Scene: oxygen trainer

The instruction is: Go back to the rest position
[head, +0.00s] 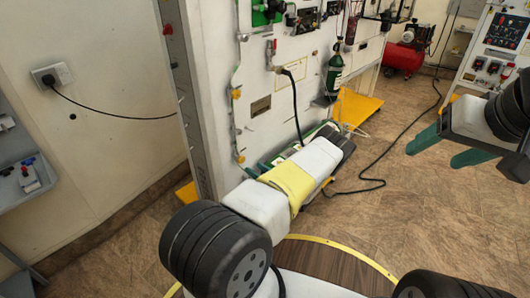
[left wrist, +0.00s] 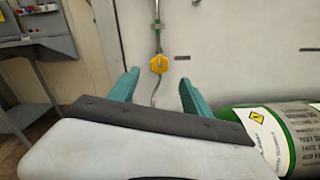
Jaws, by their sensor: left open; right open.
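My left gripper (head: 296,148) is beyond the white and yellow forearm, close to the lower part of the white trainer panel (head: 215,90). My forearm partly hides it. In the left wrist view the two teal fingers (left wrist: 157,90) are spread, with nothing between them. A yellow knob (left wrist: 159,64) on the panel shows behind the gap. My right gripper (head: 448,147) is at the right edge, over the floor. Its teal fingers are apart and empty.
A green labelled cylinder (left wrist: 285,130) lies right of my left gripper. Another green cylinder (head: 335,72) stands upright against the panel. A red compressor (head: 403,58) is at the back. A black cable (head: 362,189) lies on the floor. A grey shelf (head: 22,178) is at the left.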

